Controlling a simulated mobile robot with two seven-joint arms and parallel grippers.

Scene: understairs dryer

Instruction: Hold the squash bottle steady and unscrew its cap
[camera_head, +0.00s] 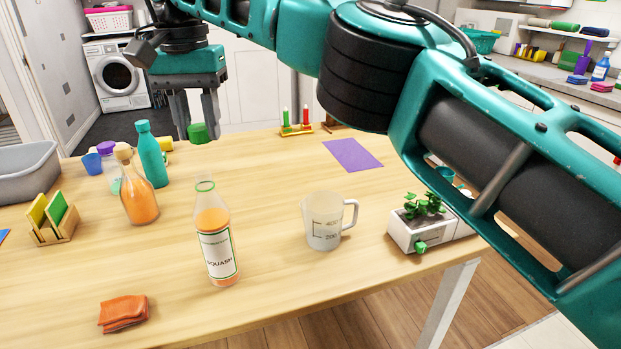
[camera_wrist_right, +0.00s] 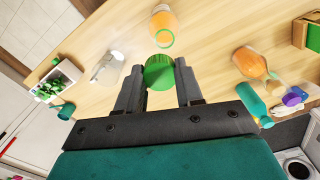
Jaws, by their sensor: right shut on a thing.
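The squash bottle (camera_head: 215,245) stands upright on the table, with orange liquid, a white label reading SQUASH and a green ring at its open neck. Its green cap (camera_head: 197,133) is off the bottle, held in the air behind and above the neck. My right gripper (camera_head: 199,122) is shut on the cap. In the right wrist view the cap (camera_wrist_right: 158,73) sits between the two fingertips, and the bottle (camera_wrist_right: 164,24) shows beyond it, apart from it. No gripper holds the bottle. My left gripper is not in view.
A measuring jug (camera_head: 324,222) stands right of the bottle, and a planter (camera_head: 410,234) is at the right edge. A corked orange bottle (camera_head: 138,195), teal bottle (camera_head: 151,157) and card rack (camera_head: 55,222) stand left. A folded orange cloth (camera_head: 123,313) lies at the front.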

